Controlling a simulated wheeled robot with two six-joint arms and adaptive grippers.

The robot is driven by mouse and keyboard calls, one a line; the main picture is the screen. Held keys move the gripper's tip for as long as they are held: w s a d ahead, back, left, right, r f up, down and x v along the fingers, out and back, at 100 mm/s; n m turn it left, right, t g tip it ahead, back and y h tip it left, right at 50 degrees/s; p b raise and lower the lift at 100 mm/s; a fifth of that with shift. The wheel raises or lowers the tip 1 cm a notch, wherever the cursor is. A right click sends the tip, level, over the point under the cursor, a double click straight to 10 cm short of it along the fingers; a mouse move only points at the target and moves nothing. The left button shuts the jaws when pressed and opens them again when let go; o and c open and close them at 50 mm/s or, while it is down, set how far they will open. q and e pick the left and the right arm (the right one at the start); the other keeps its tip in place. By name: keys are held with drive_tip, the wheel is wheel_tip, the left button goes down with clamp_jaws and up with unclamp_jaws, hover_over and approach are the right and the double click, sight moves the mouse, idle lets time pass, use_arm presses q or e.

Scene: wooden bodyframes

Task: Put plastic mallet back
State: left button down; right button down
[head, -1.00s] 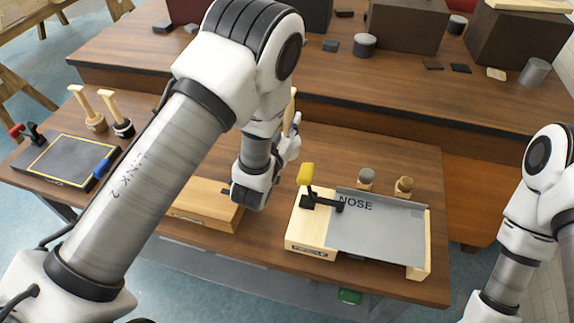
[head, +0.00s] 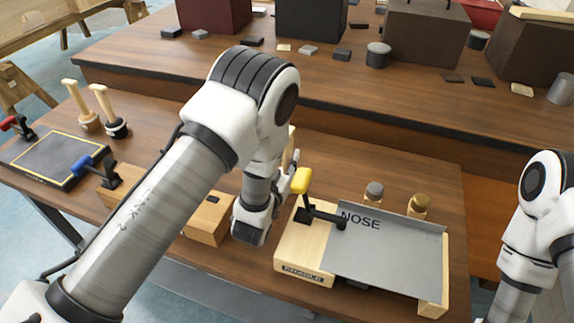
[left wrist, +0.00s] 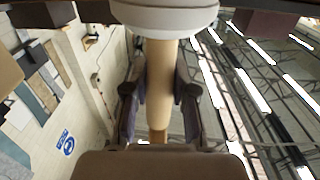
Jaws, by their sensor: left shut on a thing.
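My left gripper (head: 290,163) is shut on the light wooden handle (left wrist: 160,85) of a mallet. In the left wrist view (left wrist: 159,105) its two fingers press the handle from both sides, and a broad white head (left wrist: 165,12) shows at the top edge. In the head view only a bit of the handle (head: 291,142) shows behind my wrist; the rest is hidden. The gripper is above the table, left of the yellow-handled clamp. Two other mallets stand on their heads at the left, one tan (head: 88,121) and one black and white (head: 116,127). My right gripper is out of view.
A wooden fixture with a grey NOSE plate (head: 385,250) and yellow clamp handle (head: 301,180) stands right of my gripper. A wooden block (head: 209,217) lies left of it, partly behind my arm. A dark board (head: 50,155) lies far left. A raised shelf (head: 330,100) runs behind.

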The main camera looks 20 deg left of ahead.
use_arm(q)
drive_tip(key=shift+w, duration=0.15)
drive_tip(key=shift+d+f, duration=0.1)
drive_tip(key=c, duration=0.9)
unclamp_jaws()
drive_tip(key=shift+c, duration=0.2)
drive_tip(key=shift+r, duration=0.3)
drive_tip(key=s+b, duration=0.4)
drive_tip(key=s, duration=0.8)
drive_tip(key=shift+a+f+b, duration=0.2)
drive_tip(key=shift+a+b, duration=0.1)
drive_tip(key=shift+s, duration=0.1)
